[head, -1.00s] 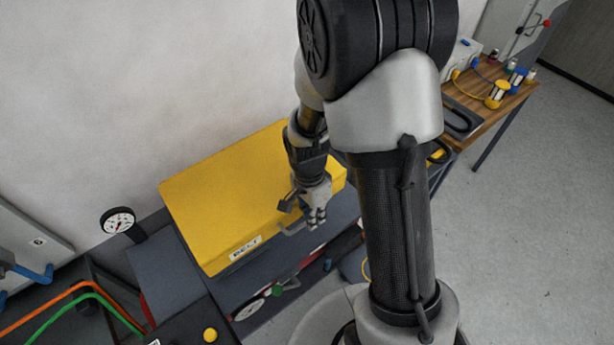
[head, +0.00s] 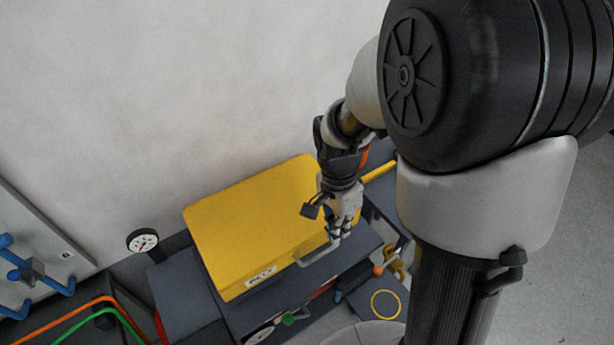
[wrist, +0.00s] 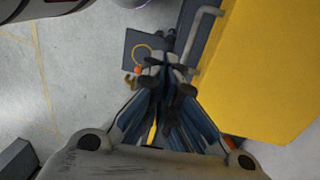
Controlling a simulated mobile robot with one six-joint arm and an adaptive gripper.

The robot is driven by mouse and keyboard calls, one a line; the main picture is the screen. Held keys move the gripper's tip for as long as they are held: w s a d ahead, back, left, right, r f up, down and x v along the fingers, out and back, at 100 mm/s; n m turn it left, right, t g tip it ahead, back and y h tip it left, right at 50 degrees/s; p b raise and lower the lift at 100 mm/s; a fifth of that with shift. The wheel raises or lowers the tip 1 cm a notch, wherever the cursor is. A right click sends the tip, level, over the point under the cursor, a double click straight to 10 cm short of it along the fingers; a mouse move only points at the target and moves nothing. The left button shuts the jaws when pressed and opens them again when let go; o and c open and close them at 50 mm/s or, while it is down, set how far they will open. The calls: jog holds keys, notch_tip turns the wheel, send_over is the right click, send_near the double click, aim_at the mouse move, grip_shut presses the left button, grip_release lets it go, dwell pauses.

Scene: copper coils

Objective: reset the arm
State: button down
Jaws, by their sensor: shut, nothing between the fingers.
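My gripper (head: 340,232) is shut and empty. In the head view it points down beside the right front part of a yellow cover (head: 245,225), close to the cover's grey handle (head: 312,256). I cannot tell whether it touches the handle. In the wrist view the closed fingers (wrist: 165,75) are at the centre, with the yellow cover (wrist: 265,65) on the right and the grey handle (wrist: 200,35) just right of the fingertips.
A dial gauge (head: 143,241) stands left of the cover by the wall. Orange and green hoses (head: 85,310) are at lower left, near blue hooks (head: 30,275) on a pale panel. A yellow ring (head: 385,304) lies on a dark plate at lower right. Open floor shows left in the wrist view (wrist: 40,100).

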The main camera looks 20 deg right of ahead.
jog(key=s+a+r+n+t+b, duration=0.1)
jog(key=s+n+t+b, duration=0.2)
jog(key=s+n+b, duration=0.3)
jog(key=s+a+r+n+t+b, duration=0.2)
jog(key=s+n+t+b, duration=0.1)
jog(key=s+n+b, duration=0.3)
jog(key=shift+a+r+n+b, duration=0.3)
jog(key=shift+n+b, duration=0.45)
jog(key=shift+n, duration=0.45)
